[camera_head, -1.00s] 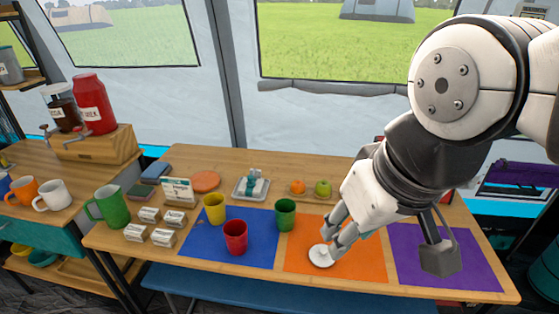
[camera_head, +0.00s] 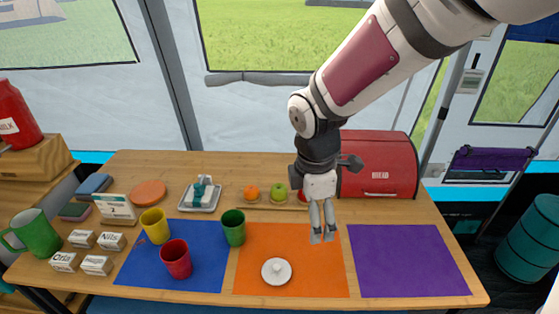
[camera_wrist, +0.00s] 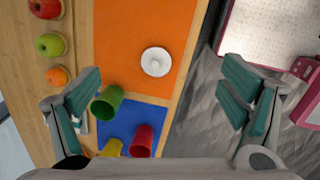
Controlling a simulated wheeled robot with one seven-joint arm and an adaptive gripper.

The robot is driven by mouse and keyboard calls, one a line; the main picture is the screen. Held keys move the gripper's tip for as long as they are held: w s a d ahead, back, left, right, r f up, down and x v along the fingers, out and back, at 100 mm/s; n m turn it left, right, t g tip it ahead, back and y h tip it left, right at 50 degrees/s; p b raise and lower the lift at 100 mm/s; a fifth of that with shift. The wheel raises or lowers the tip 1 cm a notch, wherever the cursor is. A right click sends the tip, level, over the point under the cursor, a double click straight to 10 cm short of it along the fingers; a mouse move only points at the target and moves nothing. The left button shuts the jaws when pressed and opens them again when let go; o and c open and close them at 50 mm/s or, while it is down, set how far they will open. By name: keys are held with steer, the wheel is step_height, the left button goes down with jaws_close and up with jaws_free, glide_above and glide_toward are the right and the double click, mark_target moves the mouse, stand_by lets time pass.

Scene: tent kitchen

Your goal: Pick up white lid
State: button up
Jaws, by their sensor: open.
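The white lid (camera_head: 276,271) lies on the orange mat (camera_head: 318,283), with its small knob up. It also shows in the wrist view (camera_wrist: 156,61), between the two fingers and ahead of them. My gripper (camera_head: 323,236) is above the back right part of the orange mat, to the right of and behind the lid in the head view, pointing down. In the wrist view my gripper (camera_wrist: 160,98) is open, with its teal finger pads wide apart and nothing between them.
Green (camera_head: 233,228), red (camera_head: 176,259) and yellow (camera_head: 154,226) cups stand on or by the blue mat (camera_head: 200,281). Fruits, including an orange (camera_head: 251,192), sit behind the orange mat. A red bread box (camera_head: 380,165) stands at back right. The purple mat (camera_head: 408,262) is empty.

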steer(key=w+a+f+n+g, duration=0.1)
steer(key=w+a+f+n, duration=0.1)
steer(key=a+f+n, duration=0.75)
steer(key=m, duration=0.3)
glide_above(276, 266)
steer(key=shift+n+y, duration=0.25)
steer(key=shift+y, duration=0.05)
steer(key=f, duration=0.6)
steer(key=f+b, duration=0.1)
steer(key=f, duration=0.1)
steer(key=shift+s+a+f, duration=0.15)
steer(key=shift+s+f, duration=0.25)
steer(key=shift+w+d+f, duration=0.1)
steer(key=shift+w+f, duration=0.1)
steer(key=shift+f, duration=1.4)
steer(key=shift+w+d+f, duration=0.1)
steer(key=shift+w+f, duration=0.05)
steer(key=shift+f, duration=1.4)
steer(key=c, duration=1.2)
